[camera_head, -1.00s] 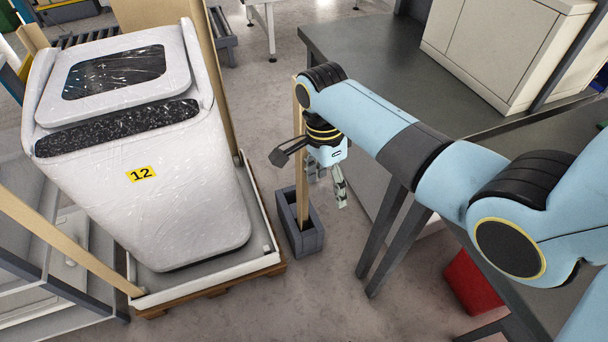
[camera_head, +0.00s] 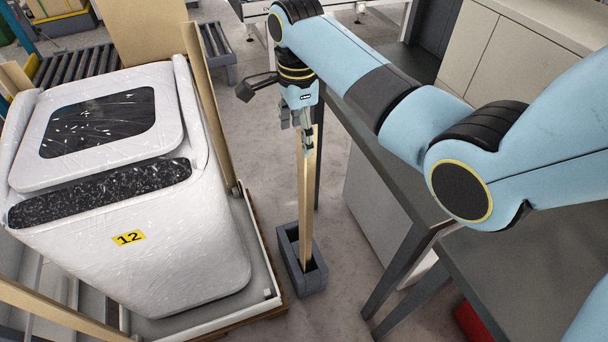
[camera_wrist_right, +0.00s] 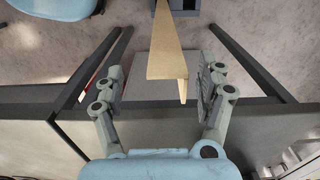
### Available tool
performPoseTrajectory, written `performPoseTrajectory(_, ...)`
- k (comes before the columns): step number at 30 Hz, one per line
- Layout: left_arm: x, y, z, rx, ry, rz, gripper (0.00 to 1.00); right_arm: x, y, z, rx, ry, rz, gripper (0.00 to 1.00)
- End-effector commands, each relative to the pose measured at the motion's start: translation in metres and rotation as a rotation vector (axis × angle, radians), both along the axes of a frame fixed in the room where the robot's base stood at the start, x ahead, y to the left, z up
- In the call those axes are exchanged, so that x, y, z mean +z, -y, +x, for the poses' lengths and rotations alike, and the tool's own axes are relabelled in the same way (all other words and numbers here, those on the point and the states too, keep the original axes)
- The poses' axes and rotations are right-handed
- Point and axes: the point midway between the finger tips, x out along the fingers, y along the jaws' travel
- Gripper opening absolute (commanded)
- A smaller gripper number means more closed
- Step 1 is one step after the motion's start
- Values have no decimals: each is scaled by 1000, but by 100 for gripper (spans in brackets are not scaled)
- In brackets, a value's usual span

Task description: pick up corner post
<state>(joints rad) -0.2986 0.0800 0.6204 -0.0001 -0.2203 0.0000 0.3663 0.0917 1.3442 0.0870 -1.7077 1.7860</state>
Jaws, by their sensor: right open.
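A pale wooden corner post (camera_head: 304,200) with an L-shaped section stands upright in a grey block holder (camera_head: 288,262) on the floor. My right gripper (camera_head: 303,128) is at the post's upper end, fingers pointing down. In the right wrist view the post (camera_wrist_right: 172,62) lies between the two spread fingers of the right gripper (camera_wrist_right: 160,80), with a visible gap on each side. The gripper is open and holds nothing. The holder (camera_wrist_right: 184,5) is partly cut off at the top of that view. My left gripper is not in view.
A white wrapped appliance (camera_head: 190,250) labelled 12 stands on a pallet at left, with wooden posts at its back corner (camera_head: 203,90) and front corner (camera_head: 60,316). A dark table (camera_head: 510,285) stands close on the right. A roller conveyor (camera_head: 75,72) is behind.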

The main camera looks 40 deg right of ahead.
Motion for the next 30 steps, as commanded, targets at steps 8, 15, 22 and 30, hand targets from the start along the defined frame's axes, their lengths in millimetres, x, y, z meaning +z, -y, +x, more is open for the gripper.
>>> performPoseTrajectory(8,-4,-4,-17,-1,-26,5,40,-28,3,2,0,-1,-1,73)
performPoseTrajectory(15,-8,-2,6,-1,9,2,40,-64,8,6,0,-1,0,73)
performPoseTrajectory(22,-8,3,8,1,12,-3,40,-70,8,6,0,2,0,73)
performPoseTrajectory(30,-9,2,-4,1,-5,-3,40,-70,8,6,0,2,0,48)
